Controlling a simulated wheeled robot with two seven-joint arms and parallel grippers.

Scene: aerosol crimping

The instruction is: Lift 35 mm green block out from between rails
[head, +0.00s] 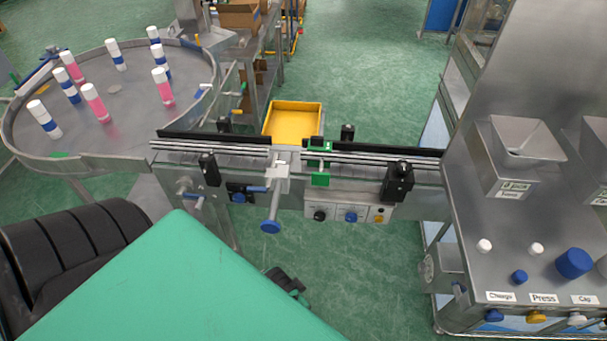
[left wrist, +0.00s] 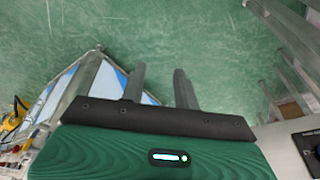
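The green block (head: 320,180) shows at the conveyor in the middle of the head view, just right of the gap in the guide rails (head: 360,159). Green shows both behind and in front of the metal rail bars, which hide part of it. My left gripper (left wrist: 160,82) shows in the left wrist view with its two dark fingers apart. The left gripper's fingers do not show in the head view. My right gripper is in neither view.
A round metal table (head: 122,128) with several pink and blue cans stands at the left. A yellow bin (head: 293,124) sits behind the conveyor. Black rail clamps (head: 398,183) and a blue-knobbed handle (head: 271,226) stick out near the block. A metal machine (head: 530,235) stands at the right.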

